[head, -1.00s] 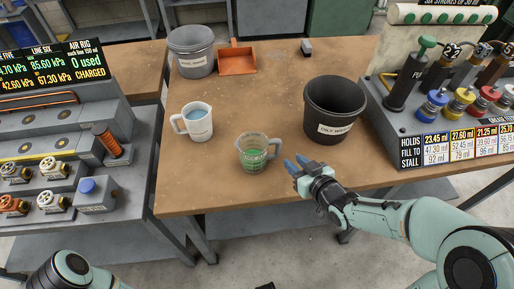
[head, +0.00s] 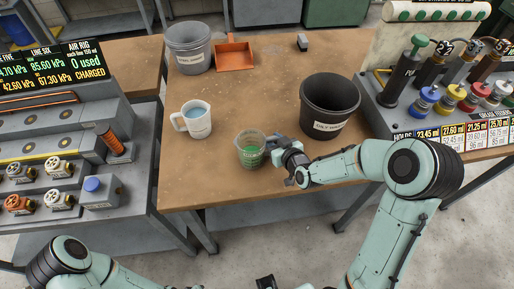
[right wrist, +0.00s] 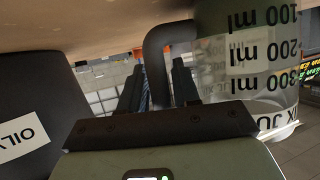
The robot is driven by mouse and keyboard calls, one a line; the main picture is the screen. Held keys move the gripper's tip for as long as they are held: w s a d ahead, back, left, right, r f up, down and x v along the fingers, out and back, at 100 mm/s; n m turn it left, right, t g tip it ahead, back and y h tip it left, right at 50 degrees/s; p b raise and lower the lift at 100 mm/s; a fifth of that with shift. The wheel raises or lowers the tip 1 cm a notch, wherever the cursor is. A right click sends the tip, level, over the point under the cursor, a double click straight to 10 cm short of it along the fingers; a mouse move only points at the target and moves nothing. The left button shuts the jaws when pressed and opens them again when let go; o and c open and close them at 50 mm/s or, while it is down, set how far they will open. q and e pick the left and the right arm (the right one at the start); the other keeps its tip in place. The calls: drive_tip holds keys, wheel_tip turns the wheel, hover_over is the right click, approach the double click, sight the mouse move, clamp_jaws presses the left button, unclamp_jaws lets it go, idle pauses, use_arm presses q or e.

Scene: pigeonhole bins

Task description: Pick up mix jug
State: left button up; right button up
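The mix jug (head: 250,153) is a clear measuring jug with dark markings and green liquid, standing upright near the bench's front edge. Its handle points right in the head view. In the right wrist view the jug (right wrist: 245,65) is at the right, with its dark handle (right wrist: 158,45) reaching down between my fingers. My right gripper (head: 278,146) is at the handle; it also shows in the right wrist view (right wrist: 162,85). Its fingers lie on both sides of the handle, close to it; I cannot tell whether they press on it.
A black oily-waste bucket (head: 330,103) stands just right of the jug, close to my right gripper. A white jug (head: 197,121) with bluish liquid is behind left. A grey bucket (head: 189,48) and orange dustpan (head: 234,54) are at the back. The bench (head: 255,90) is clear mid-back.

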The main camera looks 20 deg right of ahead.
drive_tip(key=shift+w+f, duration=0.1)
drive_tip(key=shift+w, duration=0.15)
clamp_jaws()
